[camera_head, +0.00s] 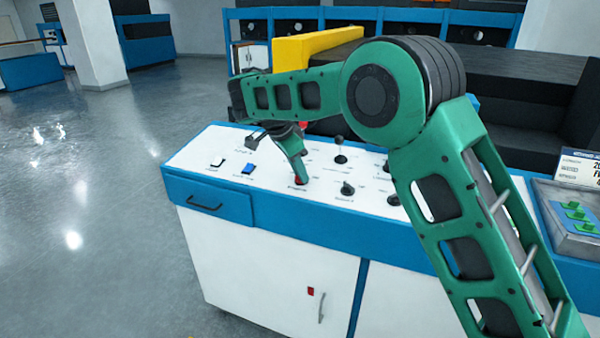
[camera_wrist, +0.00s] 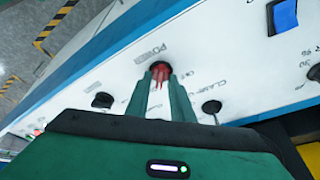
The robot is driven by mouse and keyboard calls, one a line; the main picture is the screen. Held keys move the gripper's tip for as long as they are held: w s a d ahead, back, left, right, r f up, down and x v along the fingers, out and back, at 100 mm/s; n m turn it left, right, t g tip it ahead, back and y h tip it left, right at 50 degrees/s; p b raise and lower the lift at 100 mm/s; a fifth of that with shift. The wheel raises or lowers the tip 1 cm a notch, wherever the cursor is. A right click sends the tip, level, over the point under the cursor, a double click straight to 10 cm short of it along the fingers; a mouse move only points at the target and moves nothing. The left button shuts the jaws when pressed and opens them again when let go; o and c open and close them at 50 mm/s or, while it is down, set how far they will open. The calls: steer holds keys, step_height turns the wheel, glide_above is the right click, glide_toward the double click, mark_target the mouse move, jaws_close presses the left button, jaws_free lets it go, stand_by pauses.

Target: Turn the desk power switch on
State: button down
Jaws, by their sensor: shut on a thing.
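The power switch is a red piece on the white desk panel, beside the printed word POWER in the wrist view (camera_wrist: 159,70). In the head view its red base (camera_head: 299,181) shows low at the front of the panel. My green gripper (camera_head: 301,176) points down onto it, and its fingers are shut on the red switch. In the wrist view the two fingertips (camera_wrist: 161,79) close around the red piece and hide much of it. Whether the switch stands on or off cannot be told.
The desk (camera_head: 270,238) has a blue edge and white panel top. Near the switch stand black levers (camera_head: 340,147) (camera_head: 347,188), a white rocker (camera_head: 217,163) and a blue rocker (camera_head: 249,168). A grey tray with green parts (camera_head: 574,215) lies at right. Open floor (camera_head: 90,220) is at left.

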steer(key=shift+w+a+m, duration=0.1)
steer(key=shift+m, duration=0.4)
steer(key=shift+r, duration=0.1)
steer(key=c, duration=1.9)
jaws_free()
steer(key=shift+o, duration=0.2)
steer(key=v, duration=1)
steer(key=shift+a+r, duration=0.2)
steer(key=shift+r, duration=0.1)
steer(key=shift+w, duration=0.1)
